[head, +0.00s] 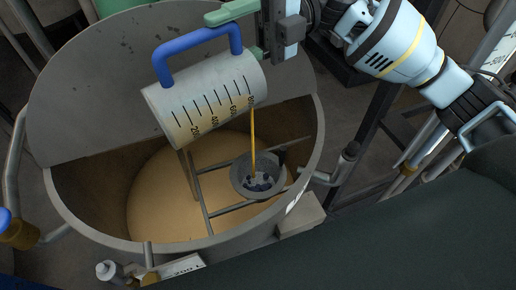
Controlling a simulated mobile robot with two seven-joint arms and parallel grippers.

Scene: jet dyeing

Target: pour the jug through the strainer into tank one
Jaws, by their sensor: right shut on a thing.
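A grey measuring jug (205,92) with a blue handle and a printed scale is tilted over the tank, its mouth down to the right. My right gripper (240,20) is shut on the blue handle from above. A thin amber stream (254,140) runs from the jug's lip into the strainer (257,178). The strainer is a grey bowl resting on bars across the tank, with dark bluish lumps inside. Tank one (310,165) is a large round grey vessel holding tan liquid (160,205). My left gripper is not in view.
A pipe with a valve (345,160) sticks out at the tank's right. A dark green surface (420,225) fills the lower right. Metal posts stand at the right.

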